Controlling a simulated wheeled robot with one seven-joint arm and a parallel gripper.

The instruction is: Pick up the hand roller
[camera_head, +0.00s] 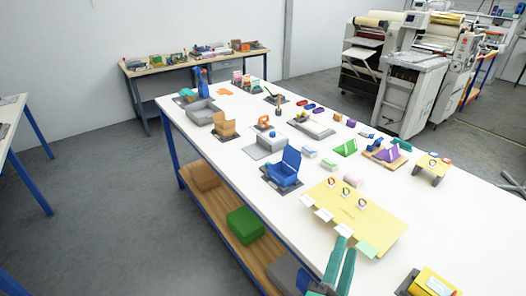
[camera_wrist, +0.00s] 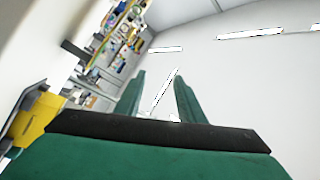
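I cannot single out the hand roller for certain at this size. A small orange frame-like item (camera_head: 263,122) on the white table could be it, but its shape is too small to confirm. My gripper (camera_head: 346,245) has two teal fingers and is at the bottom of the head view, over the near part of the table by the yellow sheet. In the wrist view my gripper (camera_wrist: 160,80) has its fingers apart with nothing between them. It is far from the orange item.
A yellow item (camera_head: 434,282) lies at the near right. Large machines (camera_head: 415,80) stand behind.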

